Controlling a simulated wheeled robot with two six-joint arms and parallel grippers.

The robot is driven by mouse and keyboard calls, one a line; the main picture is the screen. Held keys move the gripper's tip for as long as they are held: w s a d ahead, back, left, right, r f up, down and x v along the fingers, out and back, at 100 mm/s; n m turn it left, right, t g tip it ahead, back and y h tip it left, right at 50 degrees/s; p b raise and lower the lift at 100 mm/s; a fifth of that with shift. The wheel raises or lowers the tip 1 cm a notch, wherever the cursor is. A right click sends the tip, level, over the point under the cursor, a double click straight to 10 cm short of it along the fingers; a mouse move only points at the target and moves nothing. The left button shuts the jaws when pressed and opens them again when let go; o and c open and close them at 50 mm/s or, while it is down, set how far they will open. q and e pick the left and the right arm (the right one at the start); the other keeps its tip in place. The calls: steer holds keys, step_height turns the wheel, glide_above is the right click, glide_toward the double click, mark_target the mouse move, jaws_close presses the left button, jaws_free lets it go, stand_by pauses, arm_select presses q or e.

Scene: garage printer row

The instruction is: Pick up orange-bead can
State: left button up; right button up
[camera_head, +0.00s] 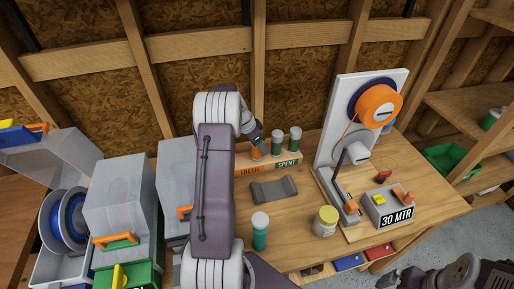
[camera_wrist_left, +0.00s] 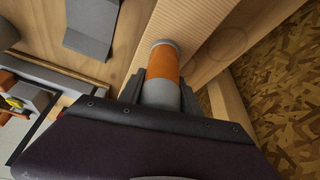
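The orange-bead can (camera_head: 255,154) stands at the FRESH part of the wooden rack (camera_head: 270,167), mostly hidden by my left gripper (camera_head: 257,139) in the head view. In the left wrist view the can (camera_wrist_left: 165,68) shows its orange body and pale ends, with its far end at the wooden rack. My left gripper (camera_wrist_left: 162,90) has one finger on each side of the can, very near it. Whether the fingers press on it is unclear. My right gripper (camera_head: 455,277) is at the bottom right of the head view, away from the rack, its fingers not clear.
Two green cans (camera_head: 278,143) (camera_head: 295,140) stand at the SPENT part. A teal can (camera_head: 260,232), a yellow-lidded jar (camera_head: 325,221) and a grey cradle (camera_head: 274,189) are in front.

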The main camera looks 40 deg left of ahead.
arm_select(q)
jaws_close()
steer(key=shift+r+p, duration=0.3)
steer(key=shift+r, duration=0.05)
step_height(320, 180, up, 4)
steer(key=shift+r+p, duration=0.1)
steer(key=shift+p, duration=1.1)
steer(key=s+d+r, duration=0.2)
steer(key=d+r, duration=0.1)
steer(key=d, duration=0.2)
steer(key=s+d+r+b, duration=0.1)
steer(key=s+d+r, duration=0.1)
steer(key=d, duration=0.3)
steer(key=shift+s+d+r, duration=0.3)
steer(key=shift+s+r, duration=0.05)
steer(key=shift+r, duration=0.2)
